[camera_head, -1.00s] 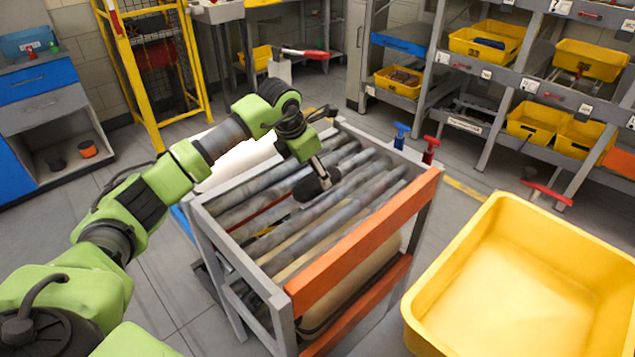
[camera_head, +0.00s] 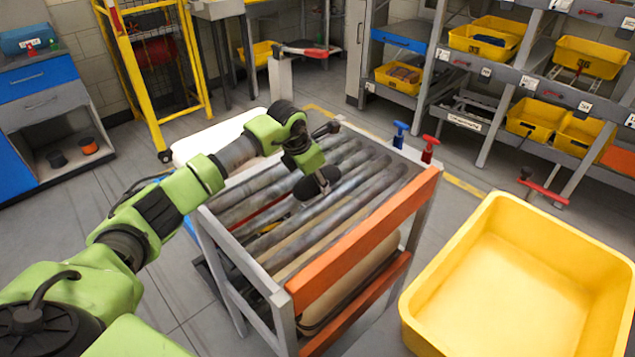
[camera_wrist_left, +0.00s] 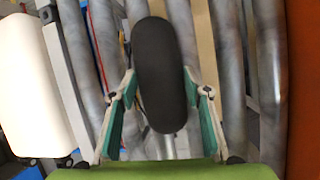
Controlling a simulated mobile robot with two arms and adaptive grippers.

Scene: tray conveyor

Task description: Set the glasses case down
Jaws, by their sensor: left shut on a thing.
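The glasses case (camera_head: 308,189) is a dark, rounded oval over the grey rollers of the conveyor (camera_head: 363,269), near the middle of its top. It also shows as a long black oval in the left wrist view (camera_wrist_left: 159,70). My left gripper (camera_head: 318,183) is above the rollers, shut on the case. In the left wrist view its green-padded fingers (camera_wrist_left: 159,88) lie on either side of the case. I cannot tell whether the case touches the rollers. My right gripper is not in view.
An orange side rail (camera_head: 370,240) runs along the conveyor's near right side. A large empty yellow bin (camera_head: 440,270) stands at the right. Blue (camera_head: 400,134) and red (camera_head: 429,148) handles stand at the conveyor's far right corner. The rollers around the case are clear.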

